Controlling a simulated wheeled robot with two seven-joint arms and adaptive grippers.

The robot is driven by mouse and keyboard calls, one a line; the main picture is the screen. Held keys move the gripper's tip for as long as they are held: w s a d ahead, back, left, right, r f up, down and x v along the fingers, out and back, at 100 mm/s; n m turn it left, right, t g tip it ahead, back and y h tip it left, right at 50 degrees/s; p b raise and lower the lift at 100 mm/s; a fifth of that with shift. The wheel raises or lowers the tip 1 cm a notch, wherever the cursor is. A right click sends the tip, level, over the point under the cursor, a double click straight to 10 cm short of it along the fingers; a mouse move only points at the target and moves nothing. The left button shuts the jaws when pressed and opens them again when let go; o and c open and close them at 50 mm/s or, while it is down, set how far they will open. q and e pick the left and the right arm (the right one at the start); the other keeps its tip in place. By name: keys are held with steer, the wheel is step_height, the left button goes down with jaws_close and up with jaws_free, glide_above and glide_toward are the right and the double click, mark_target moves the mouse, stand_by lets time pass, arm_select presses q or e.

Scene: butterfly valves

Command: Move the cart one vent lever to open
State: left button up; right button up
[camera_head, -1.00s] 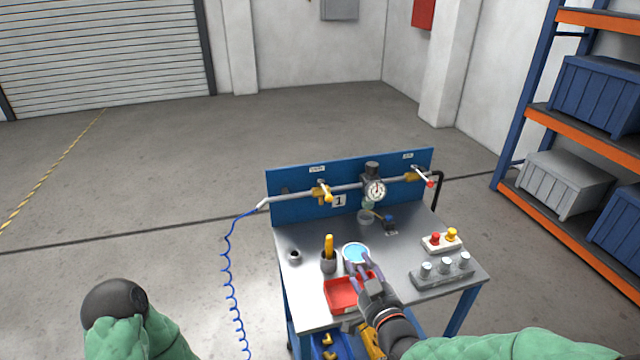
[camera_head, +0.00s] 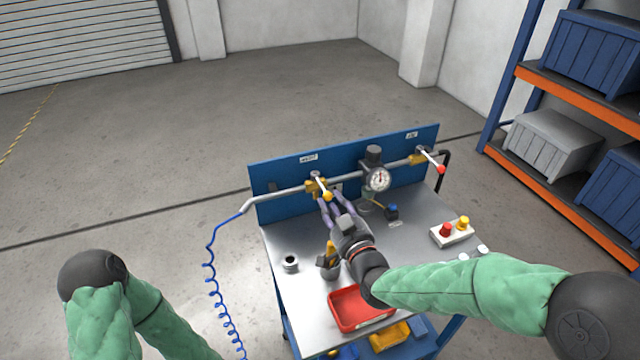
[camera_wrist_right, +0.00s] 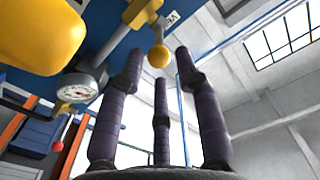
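The cart (camera_head: 292,262) has a blue back panel with two pipe valves. The left valve has a lever ending in a yellow ball (camera_head: 328,195), pointing out toward me and down. Its label in the right wrist view (camera_wrist_right: 172,18) seems to start with "VE". The other lever ends in a red ball (camera_head: 441,169). My right gripper (camera_head: 332,208) is open with its fingers just in front of the yellow ball. In the wrist view the yellow ball (camera_wrist_right: 158,56) hangs beyond the fingertips, apparently untouched. My left gripper is out of view.
A gauge (camera_head: 379,180) sits between the valves. A yellow-handled tool (camera_head: 331,249) in a holder, a red tray (camera_head: 345,310) and a button box (camera_head: 452,232) are on the cart top. A blue coiled hose (camera_head: 212,280) hangs at the left. Shelving stands at right.

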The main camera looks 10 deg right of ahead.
mark_target(317, 178)
steer(key=w, duration=0.2)
steer(key=w+a+b, duration=0.1)
steer(key=w, duration=0.4)
steer(key=shift+w+a, duration=0.25)
steer(key=shift+w, duration=0.15)
jaws_close()
